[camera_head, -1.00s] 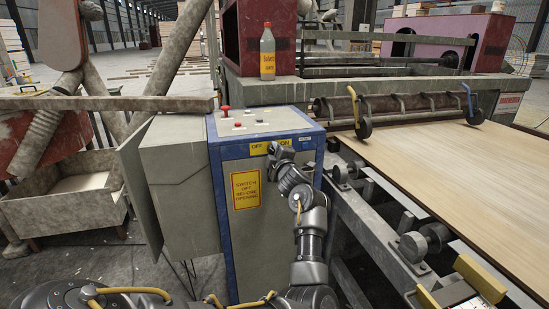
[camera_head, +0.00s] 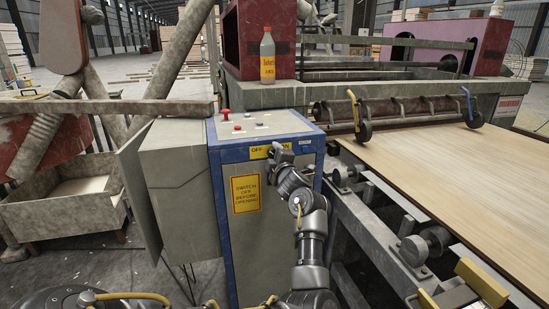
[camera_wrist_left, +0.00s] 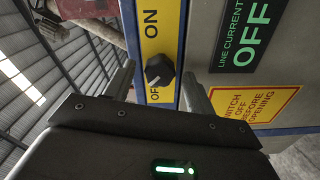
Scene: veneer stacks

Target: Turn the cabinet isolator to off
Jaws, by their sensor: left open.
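The cabinet isolator is a black rotary knob (camera_wrist_left: 160,70) on a yellow ON/OFF plate (camera_wrist_left: 152,42), in the left wrist view. Its pale mark sits on the side nearer the OFF word. A display (camera_wrist_left: 245,35) beside it reads "LINE CURRENT OFF" in green. My left gripper (camera_wrist_left: 158,74) is open, one finger on each side of the knob, with visible gaps. In the head view my left gripper (camera_head: 276,155) is at the yellow plate (camera_head: 260,152) on the blue-edged cabinet (camera_head: 232,235) and hides the knob. My right gripper is not in view.
A red button (camera_head: 225,114) stands on the cabinet top. A yellow warning sign (camera_head: 245,194) is on its front. A bottle (camera_head: 267,55) stands on the machine behind. A grey box (camera_head: 180,185) adjoins on the left, and a roller conveyor with a veneer sheet (camera_head: 450,170) on the right.

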